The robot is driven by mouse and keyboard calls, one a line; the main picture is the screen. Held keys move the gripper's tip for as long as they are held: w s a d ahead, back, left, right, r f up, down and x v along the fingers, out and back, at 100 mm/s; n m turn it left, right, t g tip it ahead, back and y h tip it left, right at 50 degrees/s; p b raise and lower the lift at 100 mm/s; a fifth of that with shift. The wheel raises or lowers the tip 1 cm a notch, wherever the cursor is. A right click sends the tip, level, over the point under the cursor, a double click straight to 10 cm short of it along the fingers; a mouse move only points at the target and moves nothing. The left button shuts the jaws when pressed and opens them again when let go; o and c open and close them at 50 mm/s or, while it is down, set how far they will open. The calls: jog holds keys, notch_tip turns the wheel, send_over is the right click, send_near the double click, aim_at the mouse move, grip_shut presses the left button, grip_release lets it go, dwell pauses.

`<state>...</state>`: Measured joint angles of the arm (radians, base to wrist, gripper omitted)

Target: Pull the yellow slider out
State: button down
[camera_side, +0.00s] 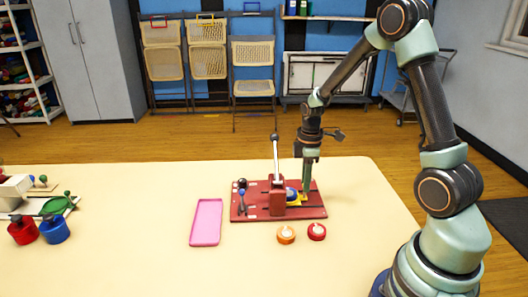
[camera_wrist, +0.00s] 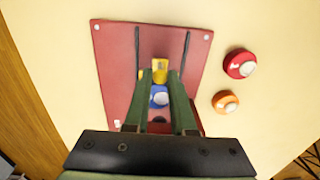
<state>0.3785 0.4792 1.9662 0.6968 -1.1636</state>
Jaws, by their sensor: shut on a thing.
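A red board (camera_side: 315,212) lies on the table, and it also shows in the wrist view (camera_wrist: 113,60). The yellow slider (camera_side: 297,199) is on this board beside a red block (camera_side: 278,197) with an upright lever. In the wrist view the slider's yellow end (camera_wrist: 160,68) shows between my fingertips. A blue round piece with a pale top (camera_wrist: 159,97) is just behind it, between the fingers. My gripper (camera_side: 306,187) points down and is shut on the yellow slider; it also shows in the wrist view (camera_wrist: 160,76). The fingers hide part of the slider.
An orange button (camera_side: 286,235) and a red button (camera_side: 317,232) lie in front of the board. A pink tray (camera_side: 220,207) is to its left. A blue-knobbed lever (camera_side: 241,196) stands on the board's left end. Red and blue jars stand far left. Bare table lies right of the board.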

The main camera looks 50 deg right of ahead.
jog(key=shift+s+d, duration=2.05)
jog(key=shift+d, duration=0.05)
jog(key=c, duration=0.8)
grip_release()
jog(key=shift+r, duration=3.75)
